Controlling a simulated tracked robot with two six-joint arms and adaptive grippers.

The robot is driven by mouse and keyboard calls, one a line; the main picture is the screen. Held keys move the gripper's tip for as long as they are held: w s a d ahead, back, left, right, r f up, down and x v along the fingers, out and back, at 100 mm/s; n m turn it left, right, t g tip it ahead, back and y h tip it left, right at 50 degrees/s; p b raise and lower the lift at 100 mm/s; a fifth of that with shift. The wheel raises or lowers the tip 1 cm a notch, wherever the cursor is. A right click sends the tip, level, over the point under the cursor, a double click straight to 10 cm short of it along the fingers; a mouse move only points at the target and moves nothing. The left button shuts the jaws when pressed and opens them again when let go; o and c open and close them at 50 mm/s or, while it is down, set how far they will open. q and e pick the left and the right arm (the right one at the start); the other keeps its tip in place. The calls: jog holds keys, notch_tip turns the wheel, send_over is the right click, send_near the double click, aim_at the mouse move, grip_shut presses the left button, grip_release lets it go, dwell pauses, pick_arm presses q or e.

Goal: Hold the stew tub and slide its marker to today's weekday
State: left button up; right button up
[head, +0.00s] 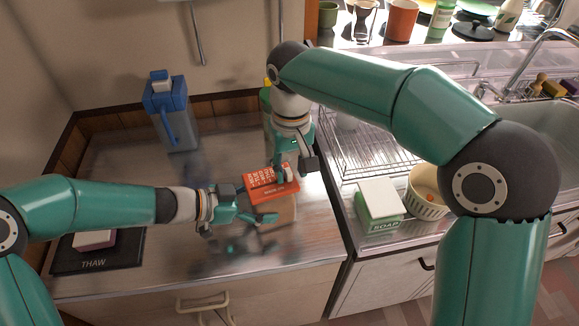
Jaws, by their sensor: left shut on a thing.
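The stew tub has an orange lid (263,178) with rows of white lettering, too small to read, and a pale body mostly hidden below. It stands on the metal counter. My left gripper (266,217) comes in from the left and is shut on the tub's near side. My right gripper (292,168) points down over the lid's far right edge. A small pale piece (287,174), perhaps the marker, shows at its fingertips. I cannot tell whether the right fingers are open or shut, or which weekday the marker marks.
A blue-topped pitcher (170,115) stands at the counter's back left. A dark THAW mat (95,264) lies at the front left. A green-and-white soap box (380,203) and a ribbed bowl (424,203) stand right, near the wire rack (367,160) and sink.

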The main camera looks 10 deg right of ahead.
notch_tip(320, 180, up, 12)
dwell(0.6)
dwell(0.5)
pick_arm(q)
jog(key=o, duration=1.8)
jog(key=shift+c, duration=0.2)
